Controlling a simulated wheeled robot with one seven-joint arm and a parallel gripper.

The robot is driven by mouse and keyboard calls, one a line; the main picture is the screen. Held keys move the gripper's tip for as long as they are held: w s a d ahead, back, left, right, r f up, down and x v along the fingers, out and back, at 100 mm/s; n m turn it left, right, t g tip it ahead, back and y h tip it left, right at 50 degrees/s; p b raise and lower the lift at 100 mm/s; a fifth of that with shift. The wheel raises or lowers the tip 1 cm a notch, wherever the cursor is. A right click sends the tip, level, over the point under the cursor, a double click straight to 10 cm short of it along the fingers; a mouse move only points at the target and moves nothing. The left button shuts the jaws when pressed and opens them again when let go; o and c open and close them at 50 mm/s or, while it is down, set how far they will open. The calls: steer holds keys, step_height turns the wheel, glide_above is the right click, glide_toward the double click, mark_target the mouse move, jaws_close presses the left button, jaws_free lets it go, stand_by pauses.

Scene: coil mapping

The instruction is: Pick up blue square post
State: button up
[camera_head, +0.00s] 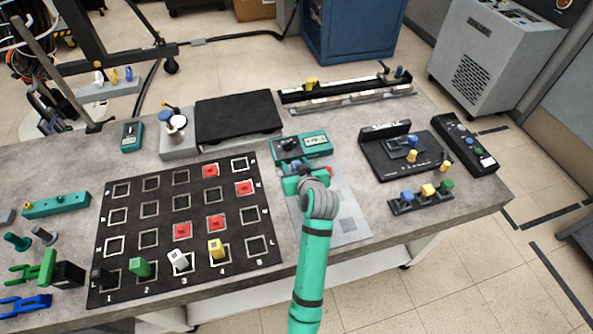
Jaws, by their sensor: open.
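My gripper (300,174) is over the middle right of the grey table, at the end of my green and grey arm. It is open; its fingertips are small and partly hidden by my wrist. A small blue piece (295,164) shows right beside it, but its shape is too small to make out. Another blue piece (408,196) stands in a black rack at the right, beside a yellow and a green one. I cannot tell for sure which blue piece is the square post.
A black grid mat (133,292) at the left carries red squares and black, green, white and yellow posts along its front row. A teal meter (316,145) lies just behind my gripper. A black panel (376,154) stands at the right. A dark plate (238,112) lies behind.

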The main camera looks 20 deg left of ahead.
steer(key=shift+x, duration=1)
steer(key=shift+s, duration=0.1)
jaws_close()
